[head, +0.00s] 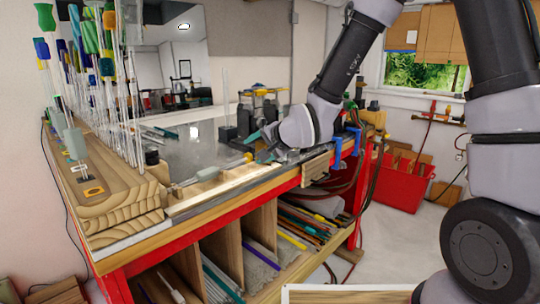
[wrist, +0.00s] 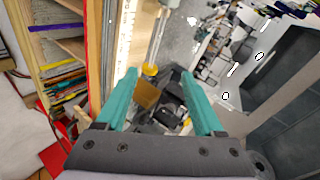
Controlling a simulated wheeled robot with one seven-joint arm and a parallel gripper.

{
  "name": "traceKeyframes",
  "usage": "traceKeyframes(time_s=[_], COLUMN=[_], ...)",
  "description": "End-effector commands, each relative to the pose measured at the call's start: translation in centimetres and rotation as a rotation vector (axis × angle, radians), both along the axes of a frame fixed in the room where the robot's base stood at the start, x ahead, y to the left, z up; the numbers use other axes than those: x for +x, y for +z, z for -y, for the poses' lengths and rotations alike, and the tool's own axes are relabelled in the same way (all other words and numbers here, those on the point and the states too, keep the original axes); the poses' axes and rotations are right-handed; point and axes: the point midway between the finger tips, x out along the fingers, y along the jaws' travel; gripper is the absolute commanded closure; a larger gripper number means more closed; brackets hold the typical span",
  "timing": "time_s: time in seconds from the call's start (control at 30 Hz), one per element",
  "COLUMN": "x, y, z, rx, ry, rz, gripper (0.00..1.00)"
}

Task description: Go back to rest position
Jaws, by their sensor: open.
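My gripper (head: 259,138) is over the right part of the workbench top, with its teal fingers low near the bench surface. In the wrist view my gripper (wrist: 158,82) is open, with its two teal fingers wide apart. Nothing is clasped between them; a yellow knob (wrist: 150,70), a brown block (wrist: 147,95) and dark parts show beyond the gap. Glass rods (head: 128,100) stand upright in a wooden block (head: 125,205) at the left end of the bench. My arm reaches in from the upper right.
The workbench (head: 215,200) has a red frame and shelves of coloured rods below. Tools and a blue clamp (head: 347,140) crowd its right end, close to my arm. A red crate (head: 402,185) stands on the floor at right. A grey panel stands behind the bench.

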Motion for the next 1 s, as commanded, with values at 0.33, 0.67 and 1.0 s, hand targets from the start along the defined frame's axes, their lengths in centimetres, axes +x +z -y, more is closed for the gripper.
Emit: traceKeyframes(time_s=[0.33, 0.67, 1.0], x=[-0.3, -10.0, -17.3], y=[9.4, 15.9, 17.6], z=[16.5, 28.7, 32.1], rx=[-0.409, -0.594, -0.605], ry=[-0.063, -0.051, 0.008], rz=[0.033, -0.062, -0.114], gripper=[0.31, 0.31, 0.31])
